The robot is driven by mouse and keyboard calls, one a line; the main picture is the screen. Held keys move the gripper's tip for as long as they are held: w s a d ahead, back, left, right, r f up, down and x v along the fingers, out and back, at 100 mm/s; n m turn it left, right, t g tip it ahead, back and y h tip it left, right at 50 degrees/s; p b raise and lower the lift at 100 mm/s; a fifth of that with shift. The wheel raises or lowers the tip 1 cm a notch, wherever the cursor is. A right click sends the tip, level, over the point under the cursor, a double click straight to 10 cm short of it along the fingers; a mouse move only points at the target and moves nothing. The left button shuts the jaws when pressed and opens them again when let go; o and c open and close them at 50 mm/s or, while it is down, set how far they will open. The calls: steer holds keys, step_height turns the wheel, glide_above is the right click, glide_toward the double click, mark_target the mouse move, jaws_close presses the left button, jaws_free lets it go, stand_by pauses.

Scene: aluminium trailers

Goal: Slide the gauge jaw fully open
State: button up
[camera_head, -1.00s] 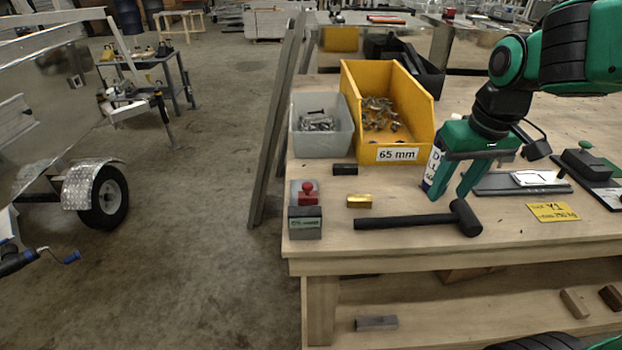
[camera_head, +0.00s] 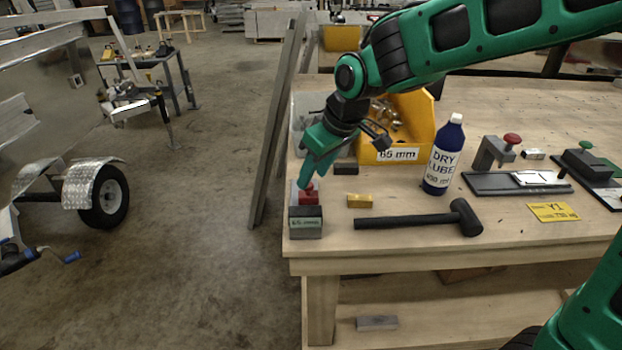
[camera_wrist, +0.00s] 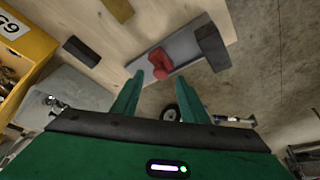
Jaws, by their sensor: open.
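A gauge with a pale grey plate (camera_wrist: 188,42) lies at the bench's front left corner. My gripper (camera_head: 305,178) is over the red jaw, pointing down. In the wrist view its fingers (camera_wrist: 160,80) are apart, with the red knob between their tips; contact cannot be told.
A brass block (camera_head: 359,201), a small dark block (camera_head: 346,169) and a black mallet (camera_head: 420,219) lie to the right. A yellow bin (camera_head: 420,125) and a pale bin (camera_head: 300,108) stand behind. A blue lube bottle (camera_head: 441,160) and another red-knobbed fixture (camera_head: 492,152) are farther right.

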steer(key=shift+x, duration=1.45)
jaws_close()
steer(key=shift+w, duration=1.9)
steer(key=shift+w+r, duration=0.1)
jaws_free()
steer(key=shift+w, duration=0.1)
